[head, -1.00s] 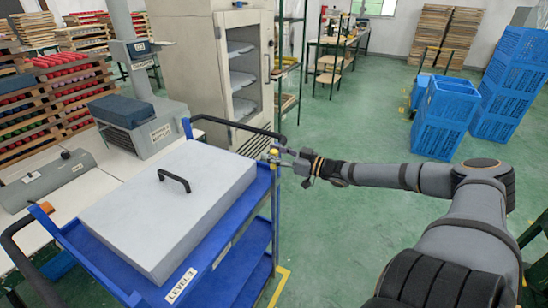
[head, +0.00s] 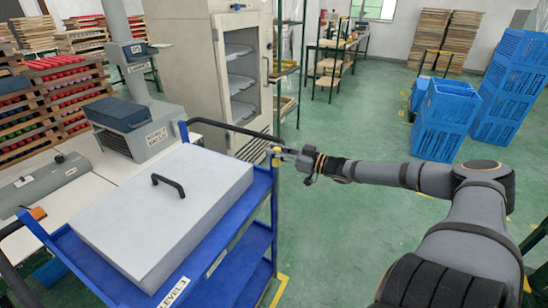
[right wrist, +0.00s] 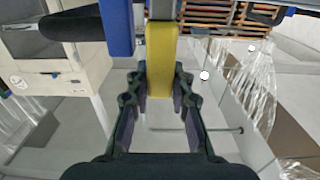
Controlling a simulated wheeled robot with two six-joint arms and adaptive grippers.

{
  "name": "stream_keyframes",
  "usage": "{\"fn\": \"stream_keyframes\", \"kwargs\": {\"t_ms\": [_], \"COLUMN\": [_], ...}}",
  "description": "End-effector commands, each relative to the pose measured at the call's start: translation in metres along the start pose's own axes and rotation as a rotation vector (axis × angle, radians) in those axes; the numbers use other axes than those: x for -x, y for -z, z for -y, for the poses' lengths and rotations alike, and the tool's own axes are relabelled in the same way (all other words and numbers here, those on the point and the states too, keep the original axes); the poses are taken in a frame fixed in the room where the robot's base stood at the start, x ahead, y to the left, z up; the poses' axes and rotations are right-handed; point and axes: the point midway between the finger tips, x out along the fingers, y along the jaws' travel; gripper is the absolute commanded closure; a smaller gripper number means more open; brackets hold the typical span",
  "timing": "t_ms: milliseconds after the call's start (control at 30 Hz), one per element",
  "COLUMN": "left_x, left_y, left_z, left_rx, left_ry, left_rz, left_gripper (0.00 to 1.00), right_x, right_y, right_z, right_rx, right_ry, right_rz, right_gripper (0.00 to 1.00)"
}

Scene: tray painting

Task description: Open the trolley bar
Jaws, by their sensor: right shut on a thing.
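The blue trolley (head: 228,250) stands at the left with a large pale lidded box (head: 160,220) on its top shelf. Its black bar (head: 235,128) runs across the far end, between a blue bracket at the left and the right corner. A yellow piece (head: 276,152) sits at that right corner below the bar. My right gripper (head: 284,153) reaches it from the right and is shut on it. In the right wrist view, the yellow piece (right wrist: 160,65) stands between the two fingers (right wrist: 162,85), beside a blue trolley part (right wrist: 116,25). My left gripper is out of view.
A grey worktable with machines (head: 150,138) lies left of the trolley. Blue crates (head: 443,118) are stacked at the right.

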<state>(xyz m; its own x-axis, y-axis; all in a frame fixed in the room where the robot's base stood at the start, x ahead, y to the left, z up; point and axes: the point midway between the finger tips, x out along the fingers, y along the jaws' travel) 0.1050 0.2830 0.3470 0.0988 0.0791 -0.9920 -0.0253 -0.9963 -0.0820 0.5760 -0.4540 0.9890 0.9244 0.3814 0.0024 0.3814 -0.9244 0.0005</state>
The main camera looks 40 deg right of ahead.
Motion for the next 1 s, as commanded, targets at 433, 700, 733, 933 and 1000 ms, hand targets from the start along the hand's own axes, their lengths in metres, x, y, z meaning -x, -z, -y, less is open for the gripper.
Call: {"fn": "stream_keyframes", "kwargs": {"t_ms": [433, 700, 733, 933, 1000], "left_x": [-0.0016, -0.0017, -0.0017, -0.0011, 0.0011], "left_y": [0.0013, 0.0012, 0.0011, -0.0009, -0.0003], "left_z": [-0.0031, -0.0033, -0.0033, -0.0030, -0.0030], "left_rx": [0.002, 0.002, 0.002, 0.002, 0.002], "left_ry": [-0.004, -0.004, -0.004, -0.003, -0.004], "left_rz": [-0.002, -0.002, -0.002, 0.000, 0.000], "left_gripper": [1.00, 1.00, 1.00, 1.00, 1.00], "right_x": [0.0006, 0.0005, 0.0004, 0.0004, 0.0003], "right_y": [-0.0002, -0.0007, -0.0007, -0.0006, 0.0002], "right_z": [-0.0045, -0.0030, -0.0029, -0.0020, 0.0002], "right_rx": [0.000, -0.001, -0.001, -0.002, -0.002], "right_ry": [-0.004, -0.001, -0.001, 0.000, 0.001], "right_rz": [0.003, 0.002, 0.002, 0.002, 0.002], "right_gripper": [0.65, 0.55, 0.55, 0.55, 0.55]}}
